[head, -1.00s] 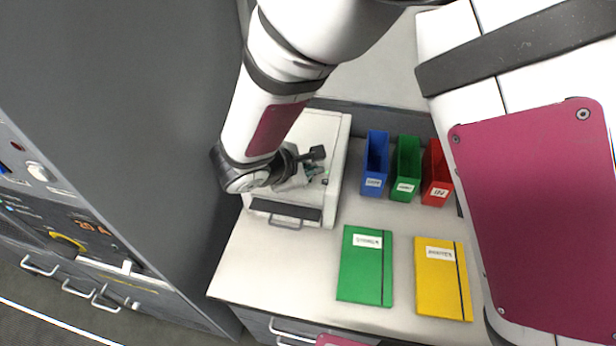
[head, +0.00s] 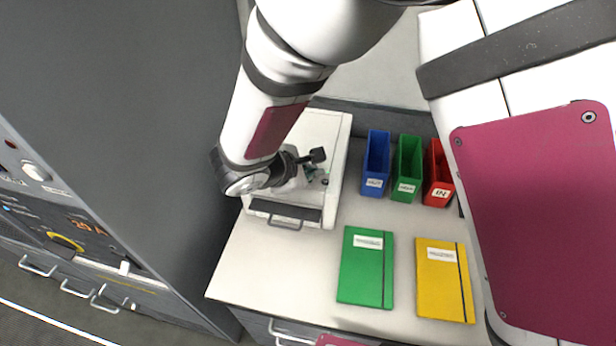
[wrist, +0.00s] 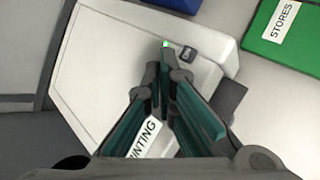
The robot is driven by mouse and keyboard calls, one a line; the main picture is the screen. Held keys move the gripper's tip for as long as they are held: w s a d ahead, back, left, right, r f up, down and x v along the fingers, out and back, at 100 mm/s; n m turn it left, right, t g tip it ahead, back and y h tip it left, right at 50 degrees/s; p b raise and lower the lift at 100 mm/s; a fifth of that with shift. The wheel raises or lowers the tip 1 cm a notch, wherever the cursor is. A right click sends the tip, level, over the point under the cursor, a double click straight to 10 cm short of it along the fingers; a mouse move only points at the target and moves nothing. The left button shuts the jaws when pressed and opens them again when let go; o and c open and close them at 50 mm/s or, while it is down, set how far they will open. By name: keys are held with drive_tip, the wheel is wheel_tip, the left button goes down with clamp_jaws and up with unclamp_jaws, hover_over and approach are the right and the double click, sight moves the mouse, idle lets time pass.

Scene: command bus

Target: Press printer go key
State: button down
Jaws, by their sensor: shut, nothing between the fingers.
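The white printer (head: 322,126) stands at the back left of the desk, largely behind my arm in the head view. In the wrist view the printer (wrist: 95,75) fills the middle, with a label reading "...INTING" partly hidden by my fingers. A small dark key (wrist: 188,53) and a lit green light (wrist: 166,44) sit near its edge. My gripper (wrist: 165,68) is shut and empty, its tips just below the green light and left of the key. Whether the tips touch the printer cannot be told. In the head view my gripper (head: 312,172) is over the printer, partly hidden.
Blue (head: 375,165), green (head: 406,170) and red (head: 438,175) bins stand right of the printer. A green folder (head: 362,270) and a yellow folder (head: 442,285) lie in front. A tall grey cabinet (head: 120,110) rises at left. The desk's front left is clear.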

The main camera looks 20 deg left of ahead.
drive_tip(key=shift+r, duration=0.15)
drive_tip(key=shift+r+p, duration=0.3)
drive_tip(key=shift+r, duration=0.25)
idle(0.3)
drive_tip(key=shift+r+p, duration=1.25)
drive_tip(key=shift+r, duration=1.3)
